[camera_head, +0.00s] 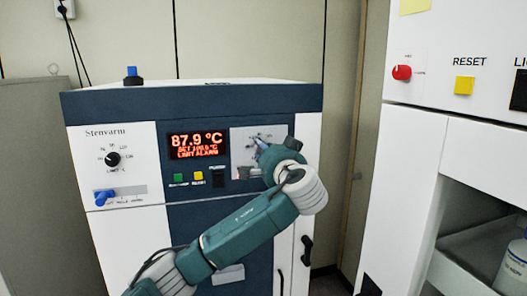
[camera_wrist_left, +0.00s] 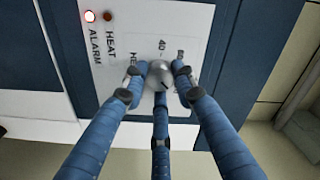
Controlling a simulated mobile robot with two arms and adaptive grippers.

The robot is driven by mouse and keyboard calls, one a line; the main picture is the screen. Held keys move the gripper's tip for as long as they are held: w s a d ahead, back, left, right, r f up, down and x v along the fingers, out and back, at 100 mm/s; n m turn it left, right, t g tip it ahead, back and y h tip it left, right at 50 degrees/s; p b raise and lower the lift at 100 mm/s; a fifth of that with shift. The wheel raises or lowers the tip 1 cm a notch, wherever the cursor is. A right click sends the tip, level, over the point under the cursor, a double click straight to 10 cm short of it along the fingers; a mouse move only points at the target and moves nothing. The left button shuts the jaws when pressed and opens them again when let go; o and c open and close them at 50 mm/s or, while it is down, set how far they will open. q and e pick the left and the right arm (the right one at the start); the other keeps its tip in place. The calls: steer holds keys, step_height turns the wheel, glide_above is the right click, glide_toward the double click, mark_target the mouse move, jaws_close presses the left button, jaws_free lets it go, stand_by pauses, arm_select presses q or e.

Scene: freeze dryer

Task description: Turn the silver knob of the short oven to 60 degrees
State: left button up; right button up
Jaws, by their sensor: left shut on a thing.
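The short oven (camera_head: 90,132) has a white and dark blue front. My left arm reaches across the front to the dial panel (camera_head: 243,137) at the right of the display. In the left wrist view my left gripper (camera_wrist_left: 160,80) has its three blue fingers closed around the silver knob (camera_wrist_left: 158,73). The dial marking "40" shows beside the knob, and other markings are partly covered by the fingers. In the head view my wrist hides the knob. My right gripper is not in view.
A black knob (camera_head: 113,159) and a blue valve handle (camera_head: 103,198) sit on the oven's left panel. Green and yellow buttons (camera_head: 198,176) are below the display. A taller white unit (camera_head: 408,150) with a red knob (camera_head: 401,72) stands at the right.

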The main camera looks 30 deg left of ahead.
arm_select(q)
steer(key=shift+r+n+b, duration=0.15)
steer(key=shift+n+b, duration=8.4)
steer(key=shift+n, duration=0.25)
steer(key=o, duration=1.2)
steer(key=shift+c, duration=0.2)
steer(key=shift+s, duration=0.1)
